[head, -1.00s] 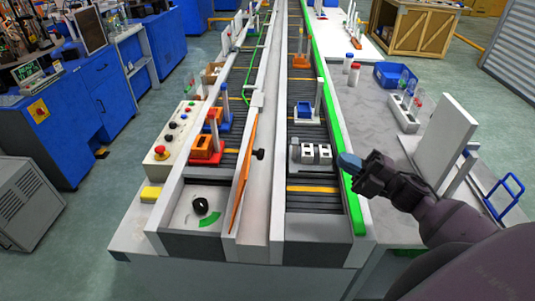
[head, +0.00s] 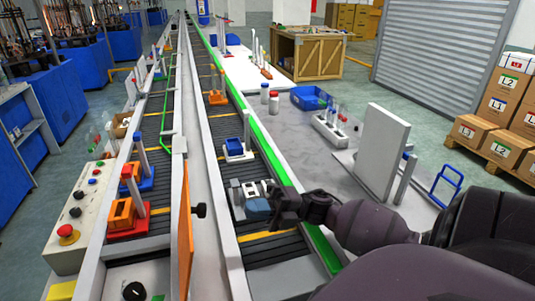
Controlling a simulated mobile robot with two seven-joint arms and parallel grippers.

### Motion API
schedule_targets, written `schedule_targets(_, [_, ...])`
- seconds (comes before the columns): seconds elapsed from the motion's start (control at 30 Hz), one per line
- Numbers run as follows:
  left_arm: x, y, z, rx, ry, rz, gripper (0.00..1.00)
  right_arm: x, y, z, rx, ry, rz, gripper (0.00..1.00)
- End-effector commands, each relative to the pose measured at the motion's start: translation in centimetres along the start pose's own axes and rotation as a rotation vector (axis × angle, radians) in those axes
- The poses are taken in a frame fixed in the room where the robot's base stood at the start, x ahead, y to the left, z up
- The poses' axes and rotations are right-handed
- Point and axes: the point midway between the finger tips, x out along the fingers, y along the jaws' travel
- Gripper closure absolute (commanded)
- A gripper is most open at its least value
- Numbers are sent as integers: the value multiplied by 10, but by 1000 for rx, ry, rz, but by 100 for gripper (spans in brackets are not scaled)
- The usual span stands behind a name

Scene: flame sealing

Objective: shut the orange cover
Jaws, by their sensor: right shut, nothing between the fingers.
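The orange cover (head: 185,235) is a thin upright panel seen nearly edge-on at the near end of the left conveyor. A black knob (head: 199,210) sticks out from its right side. My right arm comes in from the right. My right gripper (head: 257,208), with blue fingertips, is shut and empty over the right conveyor, close to a grey and white block (head: 243,190). I cannot tell if it touches that block. It is to the right of the knob, with a gap between. My left gripper is not in view.
A control box with a red button (head: 67,233) stands left of the conveyors. Orange and blue holders with vials (head: 125,212) sit on the left conveyor, and a blue-white holder (head: 237,150) on the right one. A white upright panel (head: 381,150) stands on the right-hand table.

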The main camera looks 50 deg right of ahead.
Motion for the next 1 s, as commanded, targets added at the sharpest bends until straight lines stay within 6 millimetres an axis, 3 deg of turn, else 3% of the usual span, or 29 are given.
schedule_targets(0.2, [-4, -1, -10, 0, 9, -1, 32, 40, 2, 0, -2, 1, 4, 100])
schedule_targets(0.43, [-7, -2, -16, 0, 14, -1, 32, 70, 1, 0, 0, 0, 2, 100])
schedule_targets(0.63, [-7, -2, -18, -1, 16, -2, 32, 81, 0, 0, 1, -1, 1, 100])
schedule_targets(1.0, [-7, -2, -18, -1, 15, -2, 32, 82, -1, 0, 2, -2, 0, 100])
